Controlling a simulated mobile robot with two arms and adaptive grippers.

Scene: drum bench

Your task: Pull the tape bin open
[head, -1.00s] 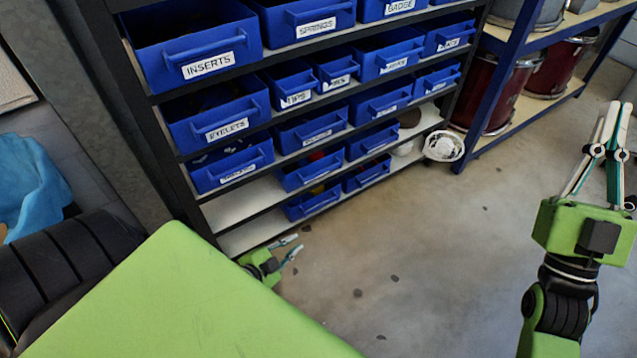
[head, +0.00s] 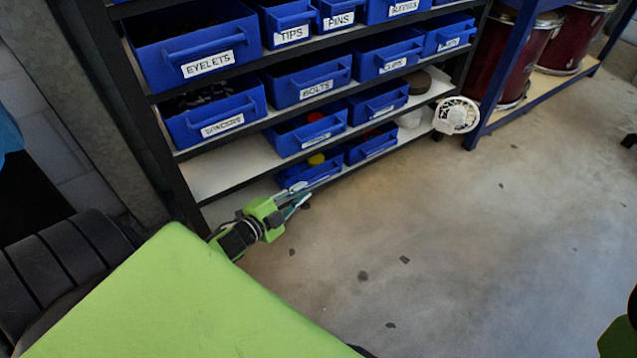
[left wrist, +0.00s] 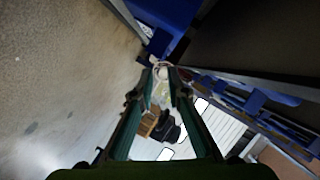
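No label reading tape can be made out. Several blue bins fill the black rack. The lowest bin (head: 297,178) has a yellow item in it and sits near the floor; its lower front is partly hidden by my left gripper (head: 306,192). My left gripper reaches in from the left, low at the rack's front edge, its fingers apart with nothing seen between them. In the left wrist view the two fingers (left wrist: 160,78) stand apart, with a blue bin (left wrist: 168,15) beyond their tips. Contact with a bin cannot be told. My right gripper is out of view.
Bins labelled eyelets (head: 195,57), bolts (head: 310,82) and clips (head: 386,57) sit higher up. A white round object (head: 457,116) stands at the rack's right end beside a blue shelf frame with red drums (head: 500,62). The floor (head: 430,240) in front is clear.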

